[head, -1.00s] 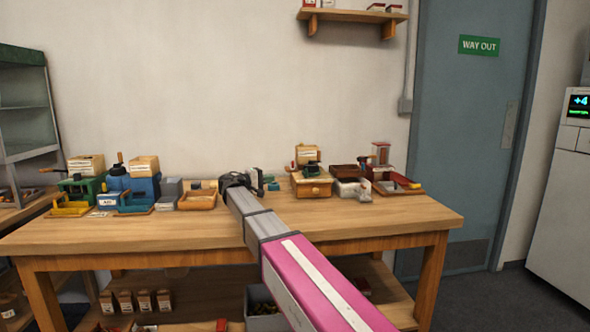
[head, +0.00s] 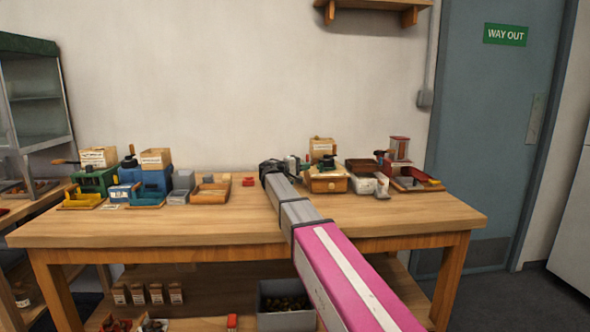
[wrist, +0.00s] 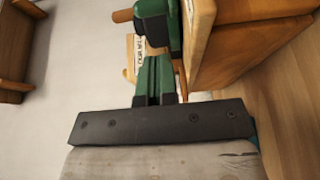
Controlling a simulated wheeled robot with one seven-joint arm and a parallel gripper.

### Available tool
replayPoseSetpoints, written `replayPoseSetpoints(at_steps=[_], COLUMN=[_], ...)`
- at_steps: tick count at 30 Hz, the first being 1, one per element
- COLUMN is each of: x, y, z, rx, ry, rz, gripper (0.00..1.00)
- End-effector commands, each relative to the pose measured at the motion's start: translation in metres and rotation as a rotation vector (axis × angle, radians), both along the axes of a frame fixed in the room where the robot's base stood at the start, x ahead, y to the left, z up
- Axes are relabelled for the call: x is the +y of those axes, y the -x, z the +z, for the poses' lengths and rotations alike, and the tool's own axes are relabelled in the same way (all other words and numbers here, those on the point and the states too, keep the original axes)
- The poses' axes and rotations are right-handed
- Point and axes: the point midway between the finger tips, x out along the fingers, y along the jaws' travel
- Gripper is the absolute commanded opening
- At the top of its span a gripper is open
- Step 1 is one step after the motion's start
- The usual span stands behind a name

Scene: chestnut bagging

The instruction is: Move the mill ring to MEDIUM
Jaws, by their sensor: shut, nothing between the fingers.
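The mill (head: 327,182) is a wooden box with a front drawer and a dark green top, right of centre on the bench in the head view. Its wooden body (wrist: 240,45) and green upper part (wrist: 155,30) lie ahead of my wrist. My gripper (head: 287,166) is just left of the mill, close to it, at about the height of its top. It is shut and empty; its dark bar (wrist: 160,128) crosses the wrist view. I cannot make out the ring, its marks or its setting, nor tell whether my gripper touches the mill.
The bench (head: 225,226) has free room along its front. A wooden tray (head: 211,193) and a small red object (head: 249,181) are left of my gripper. A red mill (head: 400,150) stands to the right; blue (head: 152,181) and green (head: 95,180) mills stand at the left.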

Motion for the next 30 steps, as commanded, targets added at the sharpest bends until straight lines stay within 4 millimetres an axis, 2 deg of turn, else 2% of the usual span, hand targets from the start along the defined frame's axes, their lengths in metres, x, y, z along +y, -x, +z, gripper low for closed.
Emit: replayPoseSetpoints(at_steps=[3, 9, 20, 26, 30], x=[-0.017, -0.03, -0.031, -0.039, -0.04], y=[0.011, 0.015, 0.015, 0.024, 0.023], z=[0.0, 0.0, 0.0, 0.0, 0.0], rx=[0.0, 0.0, 0.0, 0.0, 0.0], ry=[0.0, 0.0, 0.0, 0.0, 0.0], rz=[-0.001, 0.0, 0.0, 0.0, 0.0], gripper=[0.0, 0.0, 0.0, 0.0, 0.0])
